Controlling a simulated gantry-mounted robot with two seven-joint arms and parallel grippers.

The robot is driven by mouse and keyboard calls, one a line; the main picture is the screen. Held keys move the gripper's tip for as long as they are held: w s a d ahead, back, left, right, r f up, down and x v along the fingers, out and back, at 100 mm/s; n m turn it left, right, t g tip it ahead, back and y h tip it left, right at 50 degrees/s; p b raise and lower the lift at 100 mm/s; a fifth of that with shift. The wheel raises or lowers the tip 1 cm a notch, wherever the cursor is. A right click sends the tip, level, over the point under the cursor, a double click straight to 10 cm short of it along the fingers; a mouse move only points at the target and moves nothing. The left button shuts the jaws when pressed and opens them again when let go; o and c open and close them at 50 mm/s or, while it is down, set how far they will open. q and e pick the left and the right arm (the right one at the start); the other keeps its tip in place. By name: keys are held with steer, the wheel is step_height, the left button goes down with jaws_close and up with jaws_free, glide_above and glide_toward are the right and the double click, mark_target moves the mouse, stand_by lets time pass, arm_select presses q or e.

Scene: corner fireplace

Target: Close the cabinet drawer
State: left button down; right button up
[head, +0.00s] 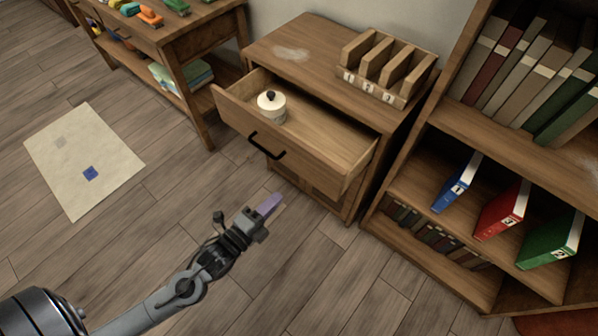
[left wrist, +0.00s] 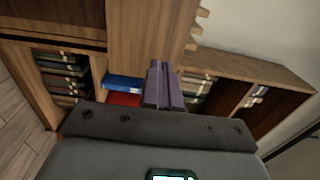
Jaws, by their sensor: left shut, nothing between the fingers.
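The wooden cabinet (head: 285,46) stands in the middle of the head view. Its top drawer (head: 297,160) is pulled out, with a black bar handle (head: 266,146) on its front. A white jar with a dark knob (head: 271,106) stands inside the drawer. My left gripper (head: 271,205) is shut and empty, in front of and below the drawer front, apart from the handle in the picture. In the left wrist view its purple fingers (left wrist: 162,85) are together. My right gripper is not in view.
A bookshelf (head: 480,125) with books and blue, red and green binders stands close at the right. A wooden slotted rack (head: 385,72) sits on the cabinet. A side table (head: 175,40) is at the left. A paper sheet (head: 80,135) lies on otherwise open floor.

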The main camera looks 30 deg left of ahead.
arm_select(q)
steer(key=b, duration=0.5)
glide_toward(315, 160)
steer(key=w, duration=0.5)
steer(key=shift+w+d+f, duration=0.1)
steer(key=shift+d+f, duration=0.1)
steer(key=shift+f, duration=0.1)
steer(key=shift+w+d+r+b, duration=0.1)
steer(key=shift+w+b, duration=0.3)
steer(key=shift+w, duration=0.35)
steer(key=shift+w, duration=0.1)
